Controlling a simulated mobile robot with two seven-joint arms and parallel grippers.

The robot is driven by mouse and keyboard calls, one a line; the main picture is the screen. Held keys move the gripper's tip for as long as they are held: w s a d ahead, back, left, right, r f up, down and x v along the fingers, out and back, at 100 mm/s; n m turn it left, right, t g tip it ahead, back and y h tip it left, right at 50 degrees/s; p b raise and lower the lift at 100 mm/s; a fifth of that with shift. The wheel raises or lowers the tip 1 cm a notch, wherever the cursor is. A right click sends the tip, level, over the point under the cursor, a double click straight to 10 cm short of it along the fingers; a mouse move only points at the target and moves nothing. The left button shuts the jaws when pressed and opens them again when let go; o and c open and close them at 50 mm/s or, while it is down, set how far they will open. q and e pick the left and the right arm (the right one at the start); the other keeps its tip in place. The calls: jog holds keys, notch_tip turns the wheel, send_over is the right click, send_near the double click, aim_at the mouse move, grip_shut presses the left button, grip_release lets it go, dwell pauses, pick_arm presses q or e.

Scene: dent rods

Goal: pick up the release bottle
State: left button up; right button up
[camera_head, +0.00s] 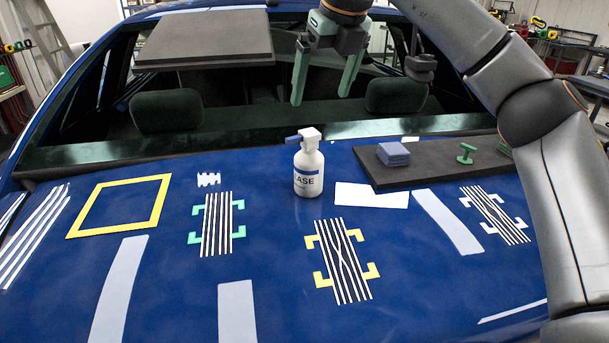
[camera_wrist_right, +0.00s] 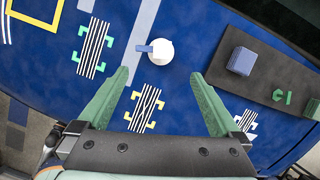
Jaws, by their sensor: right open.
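The release bottle (camera_head: 309,172) is a white spray bottle with a blue nozzle and a label that partly reads "ASE". It stands upright on the blue car panel, near the middle of the head view. In the right wrist view the bottle (camera_wrist_right: 161,50) is seen from above, beyond the fingertips and between their lines. My right gripper (camera_head: 323,95) is open and empty, above the bottle and apart from it. Its two green fingers also show in the right wrist view (camera_wrist_right: 160,82). My left gripper is in neither view.
A yellow square frame (camera_head: 119,206) and several striped patches lie on the panel. A dark flat board (camera_head: 205,38) is at the upper left. The panel around the bottle is mostly clear.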

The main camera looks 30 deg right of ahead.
aim_at(302, 133)
jog(key=x, duration=0.4)
jog(key=a+x, duration=0.1)
jog(key=x, duration=0.1)
jog(key=shift+w+f, duration=0.15)
jog(key=shift+f, duration=0.05)
jog(key=shift+w+f+p, duration=0.35)
jog(key=shift+f+p, duration=0.1)
jog(key=shift+p, duration=0.05)
jog(key=x, duration=0.1)
jog(key=p+x, duration=0.1)
jog(key=x, duration=0.1)
jog(key=shift+w+a+f, duration=0.2)
jog(key=shift+w, duration=0.2)
jog(key=shift+f, duration=0.35)
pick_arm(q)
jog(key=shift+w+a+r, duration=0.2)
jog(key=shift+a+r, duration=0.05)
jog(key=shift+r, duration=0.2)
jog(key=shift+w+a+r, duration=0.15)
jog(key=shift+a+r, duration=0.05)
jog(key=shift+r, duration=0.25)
pick_arm(e)
jog(key=shift+c, duration=0.2)
grip_shut()
